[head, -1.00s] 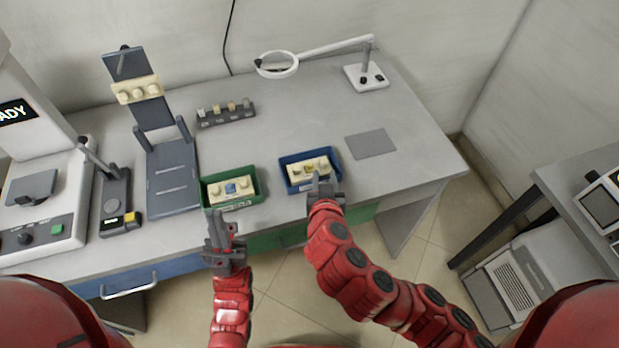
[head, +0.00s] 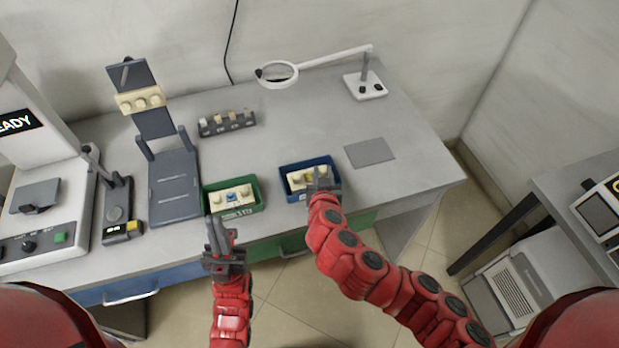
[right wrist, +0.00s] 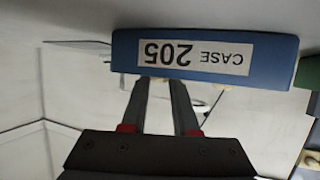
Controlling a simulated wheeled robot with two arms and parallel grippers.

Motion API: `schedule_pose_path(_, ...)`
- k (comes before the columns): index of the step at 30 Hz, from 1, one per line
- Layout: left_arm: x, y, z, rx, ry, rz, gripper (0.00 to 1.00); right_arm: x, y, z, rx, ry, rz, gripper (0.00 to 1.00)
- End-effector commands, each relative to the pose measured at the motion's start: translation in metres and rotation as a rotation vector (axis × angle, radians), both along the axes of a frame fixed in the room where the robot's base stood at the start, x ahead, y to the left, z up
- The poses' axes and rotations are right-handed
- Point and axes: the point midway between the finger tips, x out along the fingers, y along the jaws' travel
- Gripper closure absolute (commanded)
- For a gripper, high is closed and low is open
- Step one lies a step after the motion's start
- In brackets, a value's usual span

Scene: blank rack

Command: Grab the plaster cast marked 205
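A blue tray (head: 333,169) stands near the front of the bench and holds a cream plaster cast (head: 296,181) with a row of teeth. In the right wrist view the tray's front wall (right wrist: 270,60) shows upside down, with a label reading CASE 205. My right gripper (head: 323,181) is at the tray's front right, over the cast. Its two fingers (right wrist: 160,84) are apart and their tips pass behind the tray's rim, so contact with the cast is hidden. My left gripper (head: 218,234) is open and empty in front of the green tray.
A green tray (head: 250,208) with another cast (head: 218,200) stands left of the blue tray. Behind are a dark stand (head: 174,187) with a cast, a small rack (head: 227,124) and a magnifier lamp (head: 366,87). A grey pad (head: 369,152) lies at right.

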Motion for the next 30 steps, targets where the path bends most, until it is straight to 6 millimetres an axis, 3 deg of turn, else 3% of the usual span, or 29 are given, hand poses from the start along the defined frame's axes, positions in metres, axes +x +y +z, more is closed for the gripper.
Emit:
schedule_pose_path(1, 0.0, 0.0, 0.0, 0.0, 0.001, 0.0, 1.0, 0.0, 0.0, 0.0, 0.0, 0.0, 0.0, 0.83)
schedule_pose_path(4, 0.0, 0.0, 0.0, 0.0, 0.0, 0.0, 1.0, 0.0, 0.0, 0.0, 0.0, 0.0, 0.0, 1.0)
schedule_pose_path(20, 0.0, 0.0, -0.001, 0.0, 0.0, 0.0, 1.0, 0.0, 0.0, 0.002, 0.001, -0.001, -0.001, 1.0)
schedule_pose_path(30, 0.0, 0.0, -0.006, 0.0, 0.0, 0.0, 1.0, 0.0, 0.0, 0.027, 0.004, -0.003, -0.001, 1.0)
